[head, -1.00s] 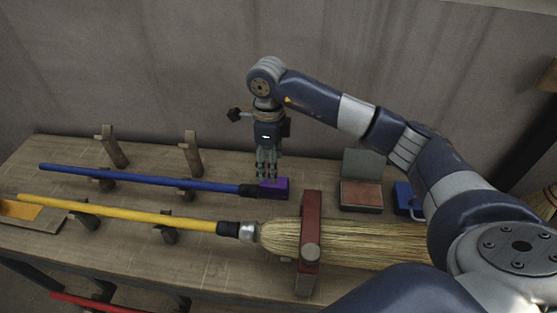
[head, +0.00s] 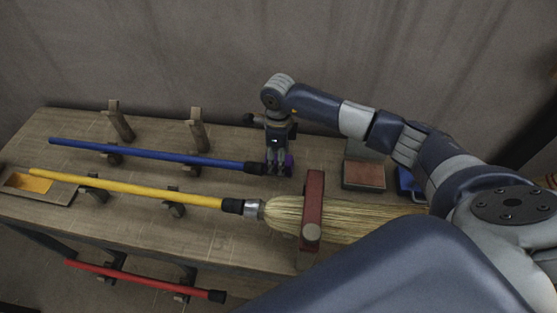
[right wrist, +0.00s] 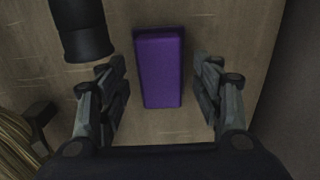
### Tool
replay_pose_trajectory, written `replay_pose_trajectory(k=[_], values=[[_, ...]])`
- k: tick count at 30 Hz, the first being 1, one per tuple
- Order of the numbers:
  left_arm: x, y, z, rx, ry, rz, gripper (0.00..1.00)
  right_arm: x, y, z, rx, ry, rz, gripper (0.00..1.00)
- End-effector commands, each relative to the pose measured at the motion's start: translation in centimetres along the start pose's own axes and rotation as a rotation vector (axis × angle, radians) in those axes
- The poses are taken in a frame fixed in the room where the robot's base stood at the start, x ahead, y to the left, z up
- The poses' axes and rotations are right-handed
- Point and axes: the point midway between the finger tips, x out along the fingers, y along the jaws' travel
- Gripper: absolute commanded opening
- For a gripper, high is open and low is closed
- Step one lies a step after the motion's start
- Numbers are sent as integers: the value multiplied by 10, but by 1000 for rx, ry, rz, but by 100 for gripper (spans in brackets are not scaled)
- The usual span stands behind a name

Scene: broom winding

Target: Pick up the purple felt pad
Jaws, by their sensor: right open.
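The purple felt pad (right wrist: 159,68) is a small rectangular block lying on the wooden bench. In the right wrist view it sits between the two spread fingers of my right gripper (right wrist: 162,92), with a gap on each side. In the head view my right gripper (head: 277,166) is low over the pad and hides most of it; a purple edge of the pad (head: 289,162) shows at the right. The right gripper is open and empty. My left gripper is not in view.
The black end of the blue handle (head: 160,153) lies close left of the pad. A yellow-handled broom (head: 290,215) lies in front, under a red clamp (head: 313,205). A reddish block (head: 363,175) and a blue object (head: 408,182) stand to the right.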

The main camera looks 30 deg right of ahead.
Motion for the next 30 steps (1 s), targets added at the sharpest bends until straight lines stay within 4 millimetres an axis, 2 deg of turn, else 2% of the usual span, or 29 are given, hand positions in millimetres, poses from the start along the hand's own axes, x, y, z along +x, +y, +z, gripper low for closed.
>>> replay_pose_trajectory(k=[3,9,15,16,25,30], values=[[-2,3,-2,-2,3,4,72,7,0,0,1,1,0,60],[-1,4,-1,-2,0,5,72,8,0,0,0,1,-1,60],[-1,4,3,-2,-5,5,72,7,0,0,0,1,-1,15],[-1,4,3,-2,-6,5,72,7,0,0,0,1,-1,12],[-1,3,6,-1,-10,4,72,6,0,0,0,0,-1,12],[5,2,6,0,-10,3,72,-10,-2,0,-2,-2,-5,12]])
